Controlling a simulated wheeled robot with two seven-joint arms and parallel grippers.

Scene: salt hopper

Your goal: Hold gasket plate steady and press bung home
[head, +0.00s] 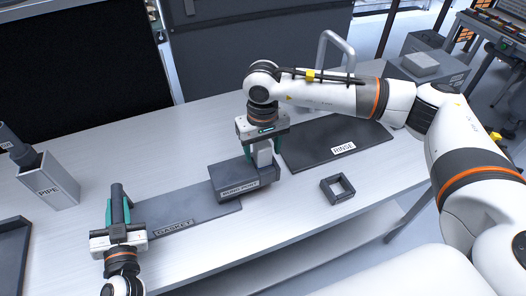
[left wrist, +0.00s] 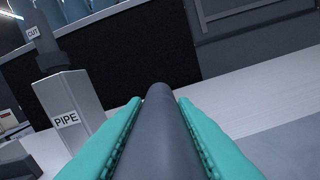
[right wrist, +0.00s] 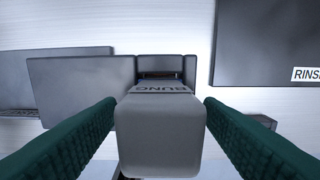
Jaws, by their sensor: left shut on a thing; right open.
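The gasket plate (head: 190,206), a long flat dark-grey plate labelled GASKET, lies on the table with its right end at the dark mount block (head: 240,183). My left gripper (head: 118,216) is shut on a dark round handle (head: 117,203) at the plate's left end. The handle fills the gap between the teal fingers in the left wrist view (left wrist: 160,130). How deep the bung sits is unclear.
A dark RINSE mat (head: 320,150) lies right of the mount block, with a small square frame (head: 338,188) in front. A grey PIPE holder (head: 50,182) stands at the left, beside a dark tray (head: 12,245). Bare table shows between them.

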